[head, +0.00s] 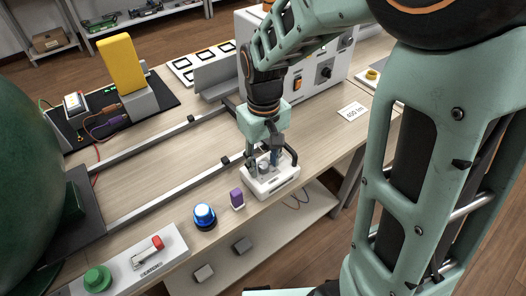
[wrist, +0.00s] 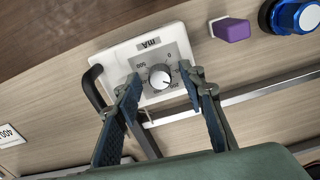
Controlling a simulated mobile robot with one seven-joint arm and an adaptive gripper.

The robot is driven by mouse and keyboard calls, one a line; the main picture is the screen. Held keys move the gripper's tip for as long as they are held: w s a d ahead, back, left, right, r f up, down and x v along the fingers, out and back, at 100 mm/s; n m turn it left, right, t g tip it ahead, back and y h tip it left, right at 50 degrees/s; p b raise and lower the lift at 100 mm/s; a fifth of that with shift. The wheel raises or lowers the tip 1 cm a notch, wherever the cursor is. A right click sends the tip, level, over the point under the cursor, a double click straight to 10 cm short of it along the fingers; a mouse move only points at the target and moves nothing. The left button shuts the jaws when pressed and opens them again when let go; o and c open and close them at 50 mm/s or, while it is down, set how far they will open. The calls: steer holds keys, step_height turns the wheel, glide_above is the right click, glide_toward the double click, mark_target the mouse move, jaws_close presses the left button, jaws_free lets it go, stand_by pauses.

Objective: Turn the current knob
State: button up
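The current knob (wrist: 160,77) is a small round dial, dark at its rim and light on top, on a white control box (wrist: 185,45) marked "mA" with a printed scale. In the head view the white box (head: 272,186) sits near the front edge of the bench. My gripper (wrist: 162,82) is open and points down over the box, with one fingertip on each side of the knob. Gaps show between the knob and both fingertips. In the head view my gripper (head: 266,162) mostly hides the knob.
A purple block (head: 237,199) and a blue round button (head: 204,216) stand left of the box. A metal rail (head: 170,188) runs behind it. A dark handle (wrist: 95,88) rises at the box's side.

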mark_target(263, 165)
steer(key=shift+r, duration=0.1)
step_height(263, 165, up, 12)
stand_by(0.5)
stand_by(1.0)
